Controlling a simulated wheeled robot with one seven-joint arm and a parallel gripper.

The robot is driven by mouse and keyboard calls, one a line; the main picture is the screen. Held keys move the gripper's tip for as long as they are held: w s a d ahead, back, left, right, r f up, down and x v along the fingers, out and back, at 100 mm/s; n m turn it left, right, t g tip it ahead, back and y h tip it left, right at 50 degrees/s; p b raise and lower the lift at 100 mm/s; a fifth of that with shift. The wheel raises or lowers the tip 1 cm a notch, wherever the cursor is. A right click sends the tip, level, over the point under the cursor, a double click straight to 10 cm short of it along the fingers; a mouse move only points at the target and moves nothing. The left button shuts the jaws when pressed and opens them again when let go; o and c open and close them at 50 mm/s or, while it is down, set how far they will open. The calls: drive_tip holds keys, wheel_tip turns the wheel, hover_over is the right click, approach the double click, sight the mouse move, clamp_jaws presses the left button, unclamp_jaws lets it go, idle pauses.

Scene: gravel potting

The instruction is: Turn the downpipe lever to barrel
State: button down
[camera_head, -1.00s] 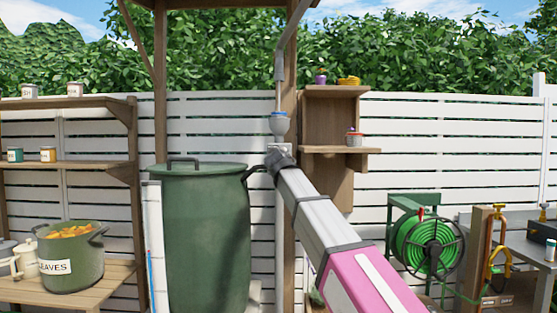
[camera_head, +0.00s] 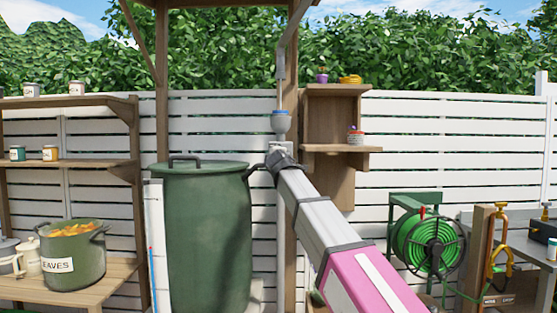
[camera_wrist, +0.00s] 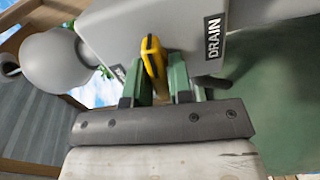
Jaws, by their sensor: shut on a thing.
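The yellow downpipe lever (camera_wrist: 153,52) stands between the two green fingers of my gripper (camera_wrist: 160,86) in the wrist view, and the gripper is shut on it. The lever sits on a grey diverter body (camera_wrist: 122,25). A DRAIN label (camera_wrist: 213,37) is on the body right of the lever. Another label (camera_wrist: 118,73) left of the lever is mostly hidden and unreadable. My arm hides the lever there. The green barrel (camera_head: 206,235) stands left of the gripper.
A dark spout (camera_head: 253,171) lies between barrel and diverter. A wooden wall shelf (camera_head: 340,149) is close on the right, with a hose reel (camera_head: 428,245) beyond. A pot of leaves (camera_head: 75,262) stands on the left bench. The white fence (camera_head: 415,150) is behind.

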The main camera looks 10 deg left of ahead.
drive_tip(key=shift+f+n, duration=0.1)
drive_tip(key=shift+n, duration=0.5)
drive_tip(key=c, duration=1.1)
unclamp_jaws()
drive_tip(key=shift+c, duration=0.2)
drive_tip(key=shift+s, duration=0.15)
drive_tip(key=v, duration=1)
drive_tip(key=shift+s, duration=0.3)
